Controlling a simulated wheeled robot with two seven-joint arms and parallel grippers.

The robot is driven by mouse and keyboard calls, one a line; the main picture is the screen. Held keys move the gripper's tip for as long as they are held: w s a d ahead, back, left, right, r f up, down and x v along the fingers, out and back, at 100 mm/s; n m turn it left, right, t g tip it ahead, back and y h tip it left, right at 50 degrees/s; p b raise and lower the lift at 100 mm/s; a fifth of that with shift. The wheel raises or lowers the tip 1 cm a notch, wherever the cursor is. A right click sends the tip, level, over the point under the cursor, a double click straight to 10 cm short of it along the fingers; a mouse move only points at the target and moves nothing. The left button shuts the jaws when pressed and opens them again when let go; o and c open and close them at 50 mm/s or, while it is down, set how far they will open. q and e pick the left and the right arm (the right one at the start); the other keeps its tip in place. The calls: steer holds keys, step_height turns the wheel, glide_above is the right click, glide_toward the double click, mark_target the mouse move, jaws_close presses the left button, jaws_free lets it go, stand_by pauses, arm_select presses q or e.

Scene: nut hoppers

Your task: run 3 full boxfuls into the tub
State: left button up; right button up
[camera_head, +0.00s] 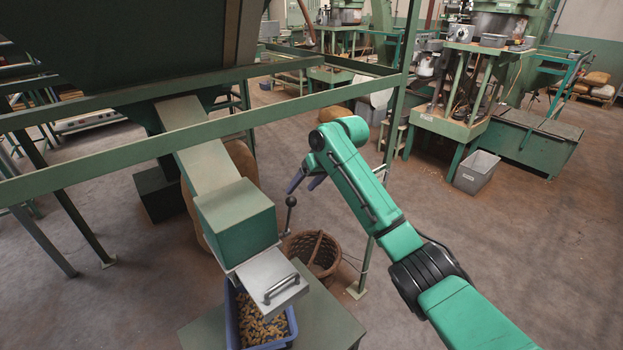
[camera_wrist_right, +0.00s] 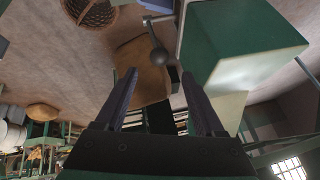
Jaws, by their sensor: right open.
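A blue tub (camera_head: 232,325) stands under the chute outlet with brown nuts (camera_head: 260,328) in it; the plate above hides part of it. The green box (camera_head: 236,220) sits at the foot of the sloping chute (camera_head: 196,135). A grey metal plate with a handle (camera_head: 268,276) is below the box. A lever with a dark ball knob (camera_head: 291,201) stands beside the box. My right gripper (camera_head: 305,184) is open near the knob. In the right wrist view the knob (camera_wrist_right: 159,57) appears between the open fingertips, not gripped. My left gripper is out of view.
A wicker basket (camera_head: 325,256) stands on the floor behind the tub's table (camera_head: 330,318). Brown sacks (camera_head: 241,160) lie behind the chute. Open floor (camera_head: 530,250) spreads to the right.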

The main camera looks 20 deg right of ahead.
steer(key=b+v, duration=0.1)
steer(key=v, duration=0.4)
steer(key=shift+r, duration=0.25)
stand_by(0.7)
steer(key=s+d+f+m+g+h, duration=0.1)
steer(key=s+d+f, duration=0.2)
steer(key=f, duration=1.5)
steer(key=s+d+f+m+h, duration=0.1)
steer(key=s+d+f+m, duration=0.15)
steer(key=f, duration=1.55)
steer(key=s+d+f+n+g+h, duration=0.1)
steer(key=s+d+f, duration=0.1)
steer(key=s+f, duration=1.5)
steer(key=s+f+n+g, duration=0.1)
steer(key=s+f, duration=0.3)
steer(key=s, duration=1)
steer(key=s+f+n+g+h, duration=0.1)
steer(key=s+f, duration=0.4)
steer(key=s, duration=0.9)
steer(key=shift+s+n, duration=0.35)
steer(key=shift+s, duration=0.05)
